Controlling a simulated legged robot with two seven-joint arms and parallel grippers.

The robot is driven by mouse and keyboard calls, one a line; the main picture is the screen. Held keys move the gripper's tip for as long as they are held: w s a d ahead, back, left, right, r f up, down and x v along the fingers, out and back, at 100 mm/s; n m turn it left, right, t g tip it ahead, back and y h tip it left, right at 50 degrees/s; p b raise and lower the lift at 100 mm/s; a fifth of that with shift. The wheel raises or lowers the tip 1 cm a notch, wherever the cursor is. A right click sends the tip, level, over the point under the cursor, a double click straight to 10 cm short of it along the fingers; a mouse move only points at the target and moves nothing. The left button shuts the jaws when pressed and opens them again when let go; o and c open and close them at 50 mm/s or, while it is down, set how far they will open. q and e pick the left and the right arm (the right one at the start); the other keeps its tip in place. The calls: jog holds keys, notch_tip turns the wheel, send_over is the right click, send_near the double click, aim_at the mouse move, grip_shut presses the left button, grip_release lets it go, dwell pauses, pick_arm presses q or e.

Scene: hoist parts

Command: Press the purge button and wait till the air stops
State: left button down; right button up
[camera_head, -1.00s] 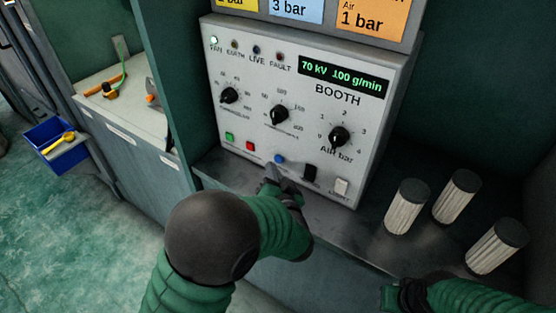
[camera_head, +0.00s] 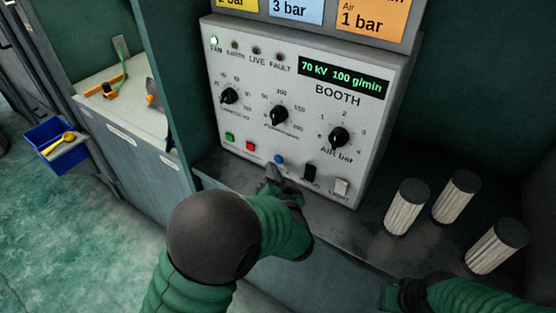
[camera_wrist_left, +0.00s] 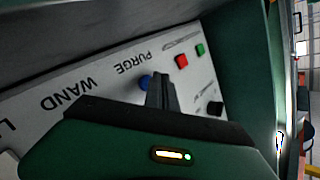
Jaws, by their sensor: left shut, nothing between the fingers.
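The purge button is the small blue button (camera_head: 279,159) low on the white BOOTH panel (camera_head: 235,118). It also shows in the left wrist view (camera_wrist_left: 145,83), beside the PURGE label. My left gripper (camera_head: 272,169) is shut and empty, its tips just below and left of the blue button in the head view. In the left wrist view the closed fingertips (camera_wrist_left: 161,79) partly overlap the button's edge; I cannot tell whether they touch it. My right gripper (camera_head: 392,297) is at the lower right, mostly hidden, away from the panel.
Green (camera_head: 229,136) and red (camera_head: 250,146) buttons sit left of the blue one. A black switch (camera_head: 309,173) and a white switch (camera_head: 342,187) sit to its right. Several pleated filters (camera_head: 407,207) stand on the shelf right of the panel. The display reads 70 kV, 100 g/min.

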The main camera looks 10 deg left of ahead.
pick_arm(q)
jog(key=shift+w+d, duration=0.1)
jog(key=shift+w, duration=0.2)
jog(key=shift+w+d+r+p, duration=0.1)
jog(key=shift+w+d+p, duration=0.05)
jog(key=shift+w+p, duration=0.25)
dwell(0.6)
jog(key=shift+s, duration=0.15)
jog(key=shift+s+a, duration=0.2)
jog(key=shift+s, duration=0.25)
jog(key=shift+s+a, duration=0.1)
jog(key=shift+s, duration=0.1)
jog(key=shift+s+p, duration=0.1)
jog(key=shift+p, duration=0.2)
jog(key=shift+s+a+p, duration=0.15)
jog(key=shift+s+a, duration=0.15)
jog(key=shift+s, duration=0.45)
jog(key=shift+s+a+p, duration=0.1)
jog(key=shift+s+a, duration=0.15)
jog(key=shift+s, duration=0.5)
jog(key=shift+s+a+p, duration=0.15)
jog(key=shift+s+a, duration=0.15)
jog(key=shift+s, duration=0.45)
